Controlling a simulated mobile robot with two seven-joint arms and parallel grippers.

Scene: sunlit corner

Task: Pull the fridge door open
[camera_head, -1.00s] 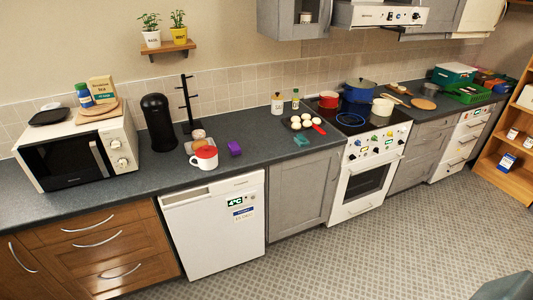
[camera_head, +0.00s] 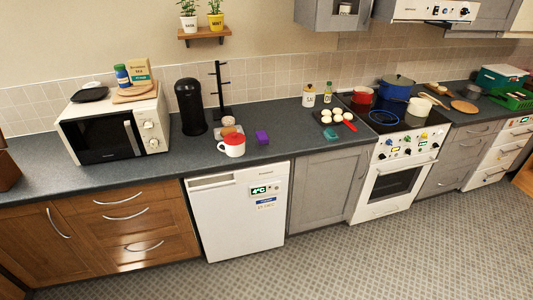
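The fridge (camera_head: 238,212) is a white under-counter unit in the middle of the head view. Its door is shut, flush with the cabinets beside it. A recessed grip (camera_head: 210,182) shows at the door's top left. A green 4°C display (camera_head: 259,190) and a blue label are on the upper right of the door. Neither of my grippers is in view.
Wooden drawers (camera_head: 125,222) stand left of the fridge, and a grey cabinet (camera_head: 322,192) and white oven (camera_head: 396,185) stand right of it. A red-topped mug (camera_head: 233,148) sits on the counter above. The patterned floor (camera_head: 330,262) in front is clear.

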